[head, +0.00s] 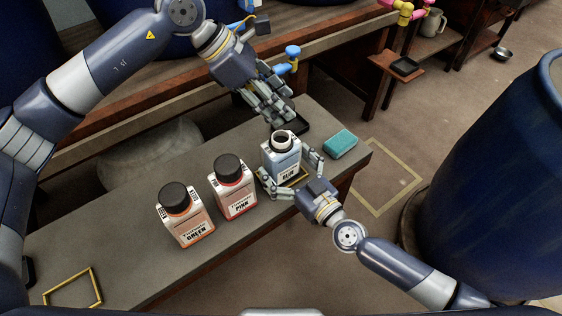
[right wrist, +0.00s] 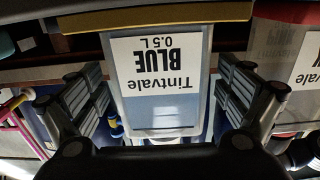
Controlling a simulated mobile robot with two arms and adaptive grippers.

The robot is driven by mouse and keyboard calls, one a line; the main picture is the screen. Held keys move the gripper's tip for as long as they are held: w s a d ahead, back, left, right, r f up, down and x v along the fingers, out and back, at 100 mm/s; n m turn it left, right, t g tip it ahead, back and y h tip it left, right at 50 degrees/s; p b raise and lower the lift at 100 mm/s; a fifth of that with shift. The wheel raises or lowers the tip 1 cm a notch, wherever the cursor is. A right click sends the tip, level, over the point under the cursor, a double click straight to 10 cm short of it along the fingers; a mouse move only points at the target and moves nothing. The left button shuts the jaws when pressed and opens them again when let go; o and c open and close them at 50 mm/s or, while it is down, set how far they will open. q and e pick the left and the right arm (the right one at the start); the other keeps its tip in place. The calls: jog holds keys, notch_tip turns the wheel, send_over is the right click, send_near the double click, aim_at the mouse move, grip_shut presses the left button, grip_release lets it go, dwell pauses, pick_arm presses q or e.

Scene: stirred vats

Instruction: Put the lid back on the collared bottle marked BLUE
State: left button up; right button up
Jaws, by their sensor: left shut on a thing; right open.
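The BLUE bottle (head: 281,162) stands upright on the bench with its neck uncovered. Its label (right wrist: 158,82) shows upside down in the right wrist view. My right gripper (head: 290,172) is open, with one finger on each side of this bottle. It also shows in the right wrist view (right wrist: 158,90), with visible space beside the bottle. My left gripper (head: 283,116) is shut just above and behind the bottle's neck. The thing in it, apparently the dark lid, is mostly hidden by its fingers.
The PINK bottle (head: 233,188) and GREEN bottle (head: 184,215), both with black lids, stand left of the BLUE one. A yellow frame (head: 73,287) marks the bench's near left. A blue vat (head: 500,180) stands right.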

jog(key=shift+w+a, duration=0.45)
jog(key=shift+w, duration=0.15)
jog(key=c, duration=1.6)
pick_arm(q)
send_over(286, 136)
jog(key=a, duration=0.2)
jog(key=shift+s+f, duration=0.1)
jog(key=shift+f, duration=2.35)
jog(key=shift+f, duration=0.85)
jog(key=shift+f, duration=0.65)
jog(key=o, duration=0.9)
